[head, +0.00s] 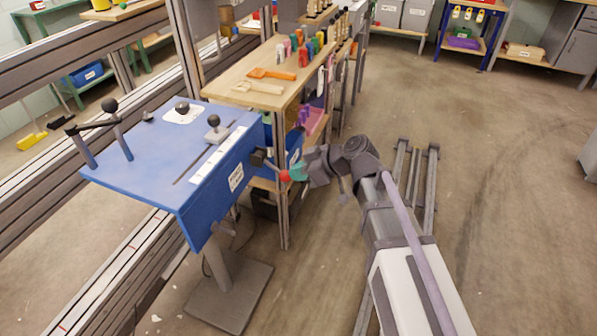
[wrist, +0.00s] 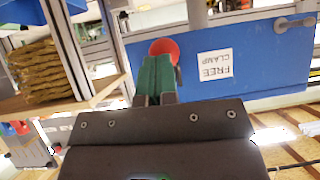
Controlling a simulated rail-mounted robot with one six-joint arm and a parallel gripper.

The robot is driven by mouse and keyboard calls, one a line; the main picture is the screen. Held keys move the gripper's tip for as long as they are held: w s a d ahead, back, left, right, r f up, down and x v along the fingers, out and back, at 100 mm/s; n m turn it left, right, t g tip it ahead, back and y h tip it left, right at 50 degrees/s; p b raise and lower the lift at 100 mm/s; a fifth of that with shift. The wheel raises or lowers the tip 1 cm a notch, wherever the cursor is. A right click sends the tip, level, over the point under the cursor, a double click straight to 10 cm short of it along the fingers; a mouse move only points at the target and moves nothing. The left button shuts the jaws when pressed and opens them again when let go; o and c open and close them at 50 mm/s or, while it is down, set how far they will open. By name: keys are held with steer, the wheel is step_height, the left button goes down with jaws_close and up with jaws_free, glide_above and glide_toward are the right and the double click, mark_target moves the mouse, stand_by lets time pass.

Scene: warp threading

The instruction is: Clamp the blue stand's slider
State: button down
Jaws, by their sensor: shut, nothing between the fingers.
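The blue stand (head: 165,165) has a sloping top with a long slot. On the stand's right side, a lever with a red ball end (head: 285,176) comes out from a dark hub (head: 258,157). My gripper (head: 294,173) is shut, its green fingers at the red ball. In the wrist view the shut fingers (wrist: 156,64) partly cover the red ball (wrist: 163,46); whether they touch it, I cannot tell. A FREE/CLAMP label (wrist: 216,65) appears upside down beside it.
A crank handle (head: 100,125) and a dark knob (head: 183,107) stand on the blue top. A wooden bench (head: 270,75) with an orange tool (head: 271,73) and coloured spools lies behind. A metal frame runs along the left. Floor to the right is largely clear.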

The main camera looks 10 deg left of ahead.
steer(key=f+p+v, duration=0.1)
steer(key=p+v, duration=0.5)
steer(key=v, duration=0.7)
steer(key=shift+d+p, duration=0.3)
steer(key=shift+d, duration=0.4)
steer(key=shift+w+r, duration=0.1)
steer(key=shift+r, duration=0.05)
steer(key=s+d+f+m+g+h, duration=0.1)
steer(key=s+d+f+m+h, duration=0.35)
steer(key=d+m, duration=0.3)
steer(key=s+d+f+m+g+h, duration=0.1)
steer(key=s+d+f+m+h, duration=0.2)
steer(key=s+d+m+h, duration=0.45)
step_height(320, 180, up, 24)
steer(key=w+y+p, duration=0.1)
steer(key=w+p, duration=0.1)
steer(key=p, duration=2.2)
steer(key=shift+w+a+m, duration=0.25)
steer(key=shift+w+m, duration=0.05)
steer(key=shift+m, duration=0.1)
